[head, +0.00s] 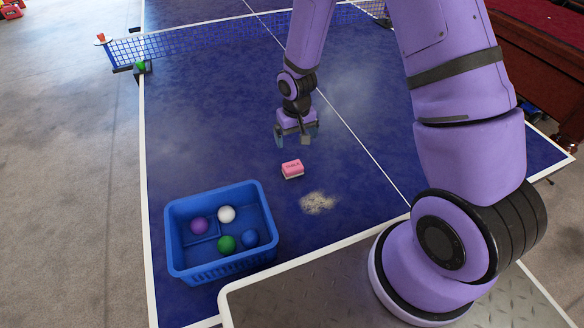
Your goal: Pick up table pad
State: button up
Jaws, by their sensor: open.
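The table pad (292,169) is a small pink block with dark lettering on top and a paler lower layer. It lies flat on the blue table tennis table (200,110), near the picture's middle. My gripper (297,138) hangs above the table, just behind the pad in the head view, pointing down. Its jaws are open with nothing between them. The pad is apart from the gripper and fully visible.
A blue basket (222,265) with several coloured balls stands left of the pad. A pale dusty smudge (318,203) lies on the table right of the pad. The net (200,45) crosses the table behind. The table is clear left of my gripper.

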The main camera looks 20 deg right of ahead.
aim_at(293, 166)
jog(key=f, duration=0.8)
jog(key=a+f, duration=0.1)
jog(key=f, duration=0.4)
jog(key=shift+s, duration=0.1)
jog(key=c, duration=1.1)
jog(key=shift+o, duration=0.2)
jog(key=shift+r, duration=0.15)
